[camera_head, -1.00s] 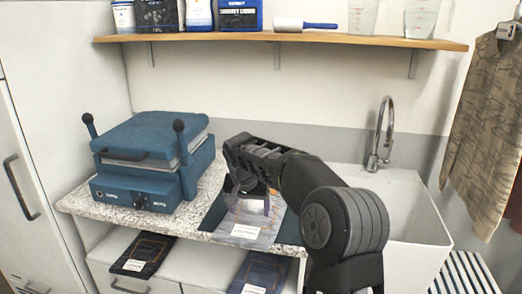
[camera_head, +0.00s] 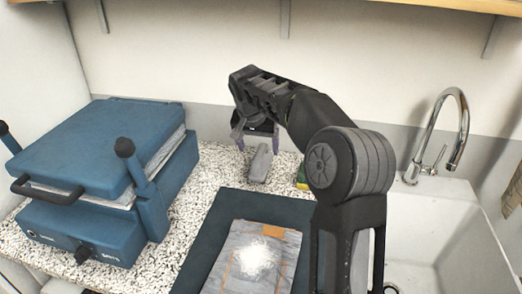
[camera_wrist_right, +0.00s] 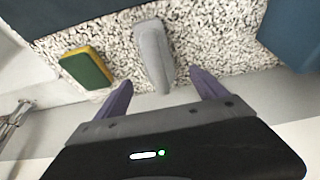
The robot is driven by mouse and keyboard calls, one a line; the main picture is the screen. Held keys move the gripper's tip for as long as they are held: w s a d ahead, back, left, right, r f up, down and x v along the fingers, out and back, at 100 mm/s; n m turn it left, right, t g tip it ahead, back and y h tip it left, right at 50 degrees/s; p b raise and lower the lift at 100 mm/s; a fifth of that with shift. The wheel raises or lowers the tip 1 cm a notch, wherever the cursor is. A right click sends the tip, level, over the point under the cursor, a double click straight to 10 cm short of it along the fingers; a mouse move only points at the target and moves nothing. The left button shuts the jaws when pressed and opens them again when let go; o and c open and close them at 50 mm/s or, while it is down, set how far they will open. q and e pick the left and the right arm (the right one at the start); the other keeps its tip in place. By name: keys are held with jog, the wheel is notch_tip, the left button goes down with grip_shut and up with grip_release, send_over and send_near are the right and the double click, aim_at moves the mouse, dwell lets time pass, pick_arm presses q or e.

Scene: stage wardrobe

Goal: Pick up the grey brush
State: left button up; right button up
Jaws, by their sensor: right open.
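The grey brush (camera_head: 260,164) lies on the speckled counter behind the dark blue mat. It also shows in the right wrist view (camera_wrist_right: 153,55), running between the lines of my two fingers. My right gripper (camera_head: 257,142) is open and empty, just over the far end of the brush. In the right wrist view my purple fingertips (camera_wrist_right: 158,76) are on either side of the brush's near end, apart from it. My left gripper is not in view.
A green and yellow sponge (camera_wrist_right: 87,68) lies close beside the brush. A blue press (camera_head: 100,165) stands at left. A folded fabric piece (camera_head: 252,262) lies on the dark blue mat (camera_head: 205,235). A sink (camera_head: 450,225) with a tap (camera_head: 455,125) is at right.

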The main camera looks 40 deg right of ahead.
jog(key=shift+s+a+r, duration=0.1)
jog(key=shift+r, duration=0.05)
jog(key=shift+x, duration=1.4)
jog(key=shift+d+p+x, duration=0.15)
jog(key=shift+p+x, duration=0.2)
jog(key=shift+x, duration=0.95)
jog(key=shift+d+p+x, duration=0.15)
jog(key=shift+p+x, duration=0.15)
jog(key=shift+x, duration=1)
jog(key=shift+r, duration=0.1)
jog(key=c, duration=1.5)
